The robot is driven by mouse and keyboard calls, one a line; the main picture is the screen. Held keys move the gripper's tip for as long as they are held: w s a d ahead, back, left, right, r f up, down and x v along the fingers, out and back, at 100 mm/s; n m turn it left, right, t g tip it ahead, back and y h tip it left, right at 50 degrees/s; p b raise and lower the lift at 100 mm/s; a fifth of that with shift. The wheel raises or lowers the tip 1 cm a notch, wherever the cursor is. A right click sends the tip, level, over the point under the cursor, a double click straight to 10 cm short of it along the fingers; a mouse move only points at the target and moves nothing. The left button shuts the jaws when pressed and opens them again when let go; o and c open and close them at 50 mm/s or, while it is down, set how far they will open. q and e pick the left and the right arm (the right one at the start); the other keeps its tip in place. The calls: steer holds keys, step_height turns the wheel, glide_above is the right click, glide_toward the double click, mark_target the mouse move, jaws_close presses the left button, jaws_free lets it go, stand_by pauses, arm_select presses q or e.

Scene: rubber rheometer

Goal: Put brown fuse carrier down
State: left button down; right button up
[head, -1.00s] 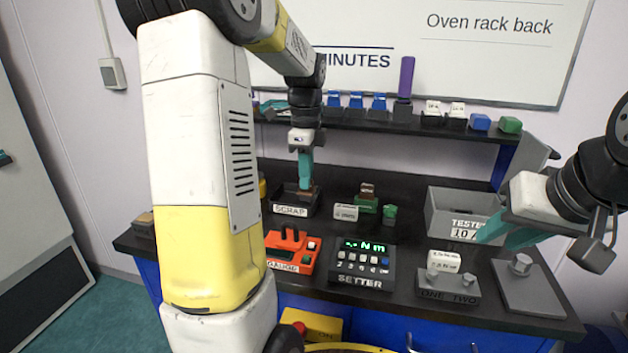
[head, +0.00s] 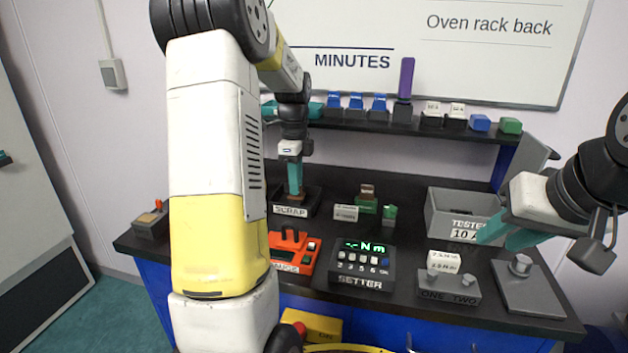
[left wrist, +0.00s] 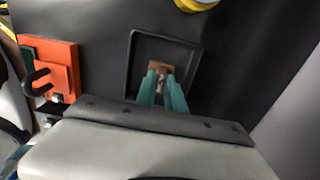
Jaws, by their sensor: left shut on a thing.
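My left gripper (head: 296,192) points down into the black tray labelled SCRAP (head: 313,206). It is shut on the brown fuse carrier (left wrist: 159,66), which shows just beyond the teal fingertips (left wrist: 160,82) in the left wrist view. The carrier is within the tray's outline there; I cannot tell whether it touches the floor of the tray (left wrist: 188,58). In the head view the fingers and tray mostly hide it. My right gripper (head: 497,244) is open and empty in front of the grey TESTER box (head: 452,222).
An orange gauge (head: 291,252) and the SETTER box (head: 362,266) stand in front of the tray. A green block with a brown top (head: 366,205) and white labelled pieces (head: 345,212) stand to its right. A shelf (head: 400,128) runs behind.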

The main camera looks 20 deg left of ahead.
arm_select(q)
steer(key=c, duration=1.4)
jaws_free()
steer(key=shift+f, duration=0.1)
steer(key=shift+c, duration=0.2)
step_height(320, 180, up, 12)
steer(key=s+d+r+n+t, duration=0.2)
steer(key=s+d+r+n, duration=0.15)
steer(key=s, duration=0.35)
steer(key=s+d+f+n+t+h, duration=0.1)
steer(key=s+d+f+n+t, duration=0.1)
steer(key=s+d+n, duration=0.3)
steer(key=s+d+f+n+t+h, duration=0.1)
steer(key=s+d+f+n+t, duration=0.1)
steer(key=s+n, duration=0.6)
steer(key=s+d+f, duration=0.1)
steer(key=s+d, duration=0.1)
steer(key=s, duration=0.2)
steer(key=shift+d, duration=0.35)
